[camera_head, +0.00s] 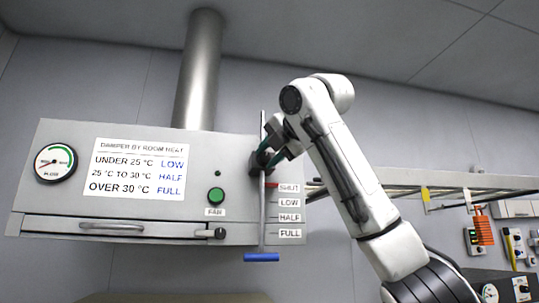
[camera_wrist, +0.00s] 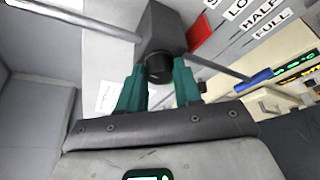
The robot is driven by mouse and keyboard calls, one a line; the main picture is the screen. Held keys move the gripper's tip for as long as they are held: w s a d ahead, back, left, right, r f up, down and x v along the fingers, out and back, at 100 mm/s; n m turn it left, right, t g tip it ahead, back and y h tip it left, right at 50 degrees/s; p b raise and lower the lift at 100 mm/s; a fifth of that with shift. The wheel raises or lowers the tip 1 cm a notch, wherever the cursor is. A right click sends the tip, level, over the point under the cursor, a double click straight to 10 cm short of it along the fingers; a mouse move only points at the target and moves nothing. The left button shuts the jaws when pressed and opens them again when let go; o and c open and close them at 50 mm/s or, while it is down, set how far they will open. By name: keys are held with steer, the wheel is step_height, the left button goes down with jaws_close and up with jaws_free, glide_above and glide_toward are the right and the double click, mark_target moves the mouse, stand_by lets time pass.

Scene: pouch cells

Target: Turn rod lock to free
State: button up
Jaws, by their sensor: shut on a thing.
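The rod lock is a dark block with a round black knob (camera_wrist: 159,66) on the hood's right side; it shows partly behind my gripper in the head view (camera_head: 257,162). My gripper (camera_wrist: 160,82) has its two green fingers on either side of the knob and is shut on it. In the head view my gripper (camera_head: 270,155) reaches the lock from the right. A thin metal rod (camera_head: 262,215) runs upright through the lock, with a blue handle (camera_head: 261,257) at its lower end, below the FULL label. The knob's exact turn angle cannot be told.
Labels SHUT, LOW, HALF (camera_head: 289,217) and FULL stand right of the rod, with a red piece (camera_wrist: 205,36) by the top ones. The hood (camera_head: 60,130) has a gauge, a sign and a green fan button (camera_head: 216,195). A rack (camera_head: 400,180) is at right.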

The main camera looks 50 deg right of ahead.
steer(key=m+t, duration=0.1)
steer(key=m+b, duration=0.1)
steer(key=m, duration=0.1)
steer(key=shift+d+f+m+t+y, duration=0.1)
steer(key=shift+f+m+t+y, duration=0.2)
steer(key=shift+f+t+y, duration=0.1)
steer(key=m+t+b, duration=0.1)
steer(key=m, duration=0.2)
steer(key=shift+f, duration=0.1)
steer(key=m+t, duration=0.1)
steer(key=m, duration=0.1)
steer(key=m+h+b, duration=0.1)
steer(key=m, duration=0.1)
steer(key=shift+f+m+t, duration=0.15)
steer(key=shift+m+t, duration=0.15)
steer(key=shift+t, duration=0.1)
steer(key=shift+f+m+t+h+b, duration=0.15)
steer(key=shift+m+h+b, duration=0.3)
steer(key=shift+m, duration=0.75)
steer(key=shift+m+t+h+b, duration=0.25)
steer(key=shift+m+h, duration=0.3)
steer(key=shift+m, duration=0.65)
steer(key=o, duration=1)
steer(key=shift+o, duration=0.2)
steer(key=b+v, duration=0.4)
steer(key=v, duration=0.6)
steer(key=shift+s+a, duration=0.25)
steer(key=shift+s, duration=0.1)
